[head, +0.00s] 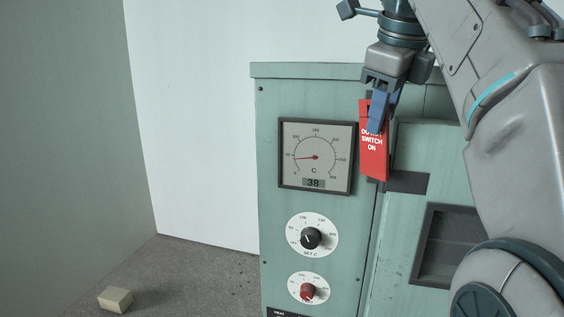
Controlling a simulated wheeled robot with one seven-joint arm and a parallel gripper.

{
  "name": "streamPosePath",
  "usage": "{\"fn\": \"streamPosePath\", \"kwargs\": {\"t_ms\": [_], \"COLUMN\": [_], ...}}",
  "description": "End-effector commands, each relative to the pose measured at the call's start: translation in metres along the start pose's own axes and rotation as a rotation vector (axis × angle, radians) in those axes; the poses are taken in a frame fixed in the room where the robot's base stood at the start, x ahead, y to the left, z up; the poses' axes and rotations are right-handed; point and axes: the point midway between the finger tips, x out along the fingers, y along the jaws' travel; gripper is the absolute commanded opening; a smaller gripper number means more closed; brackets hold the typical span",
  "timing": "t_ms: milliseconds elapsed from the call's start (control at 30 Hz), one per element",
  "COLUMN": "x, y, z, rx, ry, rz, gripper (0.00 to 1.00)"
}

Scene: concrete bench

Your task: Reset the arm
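My gripper (378,110) is in the upper right of the head view, pointing down in front of the green cabinet (275,230). Its blue fingers overlap the top part of a red tag (374,160). The tag hangs upright beside the gauge and its white letters partly read "SWITCH ON". The fingers cover part of the lettering. I cannot tell whether they are closed on the tag or only in front of it.
The cabinet has a dial gauge (315,157) showing 38, a black knob (311,238) and a red knob (308,291). A dark window (445,245) is at right, partly behind my arm. A small beige block (115,299) lies on the grey bench (195,275), which is otherwise clear at left.

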Motion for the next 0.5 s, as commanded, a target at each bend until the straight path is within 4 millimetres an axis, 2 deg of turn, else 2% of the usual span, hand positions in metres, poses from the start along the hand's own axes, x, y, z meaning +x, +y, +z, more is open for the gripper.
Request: {"fn": "streamPosePath", "kwargs": {"t_ms": [67,167,500], "x": [-0.009,0.0,0.061], "y": [0.004,0.006,0.027], "z": [-0.018,-0.029,-0.05], "rx": [-0.086,-0.235,-0.736], "ry": [-0.017,-0.016,0.009], "rz": [-0.068,-0.108,-0.138], "gripper": [0.33,0.33,0.33]}}
